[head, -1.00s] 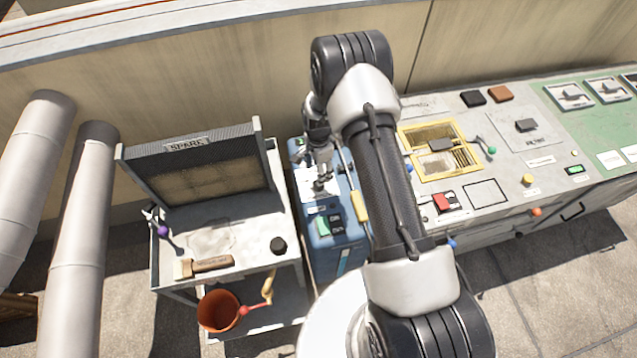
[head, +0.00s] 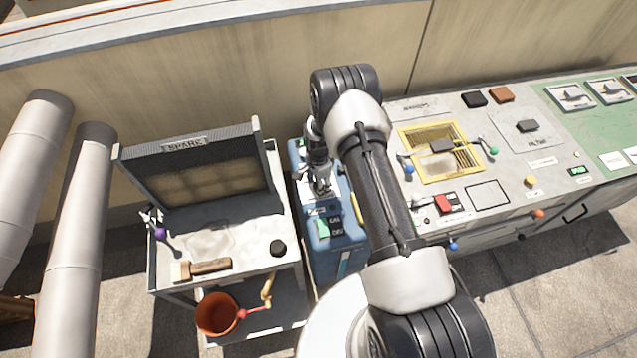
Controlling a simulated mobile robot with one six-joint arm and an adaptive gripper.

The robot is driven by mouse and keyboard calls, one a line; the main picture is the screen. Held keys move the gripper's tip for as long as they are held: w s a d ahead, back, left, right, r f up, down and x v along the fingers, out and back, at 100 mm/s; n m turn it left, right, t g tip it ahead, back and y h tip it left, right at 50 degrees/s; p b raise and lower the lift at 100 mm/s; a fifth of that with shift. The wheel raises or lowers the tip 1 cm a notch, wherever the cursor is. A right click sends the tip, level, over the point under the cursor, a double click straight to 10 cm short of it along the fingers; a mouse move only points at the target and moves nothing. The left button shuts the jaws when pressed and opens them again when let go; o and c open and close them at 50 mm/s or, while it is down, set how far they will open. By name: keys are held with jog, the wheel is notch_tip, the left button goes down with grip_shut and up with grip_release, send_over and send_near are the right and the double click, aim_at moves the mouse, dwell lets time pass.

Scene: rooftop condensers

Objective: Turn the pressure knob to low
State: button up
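My gripper (head: 321,188) points down over the top of a blue unit (head: 344,262) that stands between a grey cart and a long bench. It is small and dark in the head view, and I cannot tell whether its fingers are open or shut. The pressure knob is not clearly visible; the part of the blue unit's top under the gripper is hidden.
The grey cart at left has a tall SPARE panel (head: 213,176), a brush (head: 203,268), a black round cap (head: 277,248) and an orange bucket (head: 217,314). The bench at right holds a yellow-framed opening (head: 440,178) and a red switch (head: 443,203). A wall runs behind.

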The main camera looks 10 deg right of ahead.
jog(key=c, duration=0.8)
jog(key=shift+o, duration=0.2)
jog(key=shift+n, duration=0.3)
jog(key=n+b, duration=0.3)
jog(key=n, duration=0.1)
jog(key=shift+n, duration=0.3)
jog(key=n+b, duration=0.2)
jog(key=n, duration=0.4)
jog(key=shift+b, duration=0.35)
jog(key=n+b, duration=0.1)
jog(key=n, duration=0.5)
jog(key=shift+n+b, duration=0.3)
jog(key=n+b, duration=0.1)
jog(key=n, duration=0.5)
jog(key=shift+w, duration=0.1)
jog(key=o, duration=1.1)
jog(key=shift+c, duration=0.2)
